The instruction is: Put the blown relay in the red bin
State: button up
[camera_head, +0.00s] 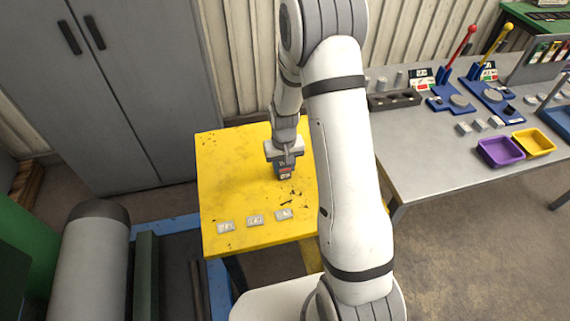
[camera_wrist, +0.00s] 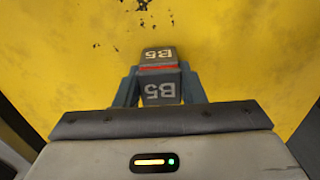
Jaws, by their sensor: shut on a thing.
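My gripper (camera_head: 285,158) points down over the yellow table (camera_head: 235,165). It is shut on a dark grey relay (camera_head: 286,173), which has a red band and white marking. I see no red bin in either view; the bins in sight are purple (camera_head: 499,152) and yellow (camera_head: 534,141).
Several small pale tags lie along the yellow table's front, one being the left tag (camera_head: 225,227). A grey bench (camera_head: 430,165) at right carries a red lever (camera_head: 459,46), a yellow lever (camera_head: 497,42) and small grey blocks. Grey cabinets (camera_head: 110,90) stand behind left.

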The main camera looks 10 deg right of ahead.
jog(key=shift+f, duration=0.2)
jog(key=o, duration=1)
